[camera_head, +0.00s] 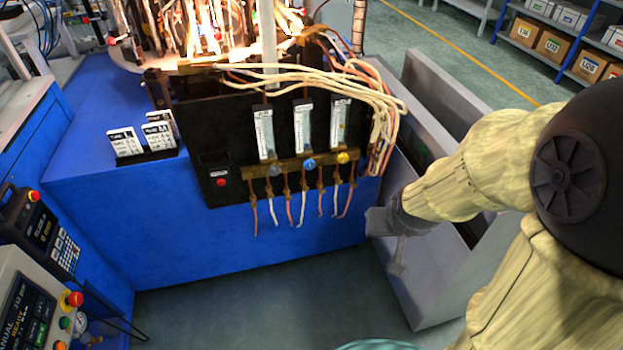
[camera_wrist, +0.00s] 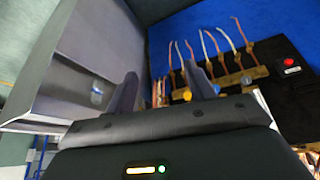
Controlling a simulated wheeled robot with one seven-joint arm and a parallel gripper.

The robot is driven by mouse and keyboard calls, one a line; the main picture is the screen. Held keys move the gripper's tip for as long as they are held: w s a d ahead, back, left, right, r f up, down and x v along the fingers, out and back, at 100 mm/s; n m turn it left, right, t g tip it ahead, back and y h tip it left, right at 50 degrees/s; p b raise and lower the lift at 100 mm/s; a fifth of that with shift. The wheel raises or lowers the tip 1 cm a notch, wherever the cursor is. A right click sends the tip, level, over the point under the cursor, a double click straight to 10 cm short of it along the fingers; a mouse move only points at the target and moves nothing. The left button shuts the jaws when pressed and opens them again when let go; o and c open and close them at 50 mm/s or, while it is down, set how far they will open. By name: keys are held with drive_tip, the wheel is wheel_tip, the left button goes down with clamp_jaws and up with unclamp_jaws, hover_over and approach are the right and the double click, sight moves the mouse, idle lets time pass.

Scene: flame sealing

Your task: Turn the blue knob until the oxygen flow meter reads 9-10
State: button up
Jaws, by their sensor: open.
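The blue knob (camera_head: 308,164) sits in the middle of a brass manifold, low on the black panel. A clear flow meter tube (camera_head: 303,126) stands directly above it; its reading is too small to make out. My gripper (camera_head: 386,244) is right of and below the knob, apart from it, in front of the grey cabinet side. In the wrist view my gripper's two fingers (camera_wrist: 163,82) stand apart with nothing between them. The panel appears upside down there, with the blue knob (camera_wrist: 215,88) right of the fingers.
A grey knob (camera_head: 275,170) and a yellow knob (camera_head: 342,157) flank the blue one, each under its own tube. Thin hoses hang below, and a bundle of pale hoses (camera_head: 378,110) runs at right. A red button (camera_head: 221,182) is at left. The grey cabinet (camera_head: 425,285) stands close by.

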drive_tip(key=w+a+f+n+t+y+b, duration=0.2)
drive_tip(key=w+a+f+t+y+b, duration=0.3)
drive_tip(key=w+a+f+t+b, duration=0.6)
drive_tip(key=w+f+t+b, duration=0.1)
drive_tip(key=w+b, duration=0.1)
drive_tip(key=b, duration=0.9)
drive_tip(key=shift+a+n, duration=0.4)
drive_tip(key=shift+w, duration=0.15)
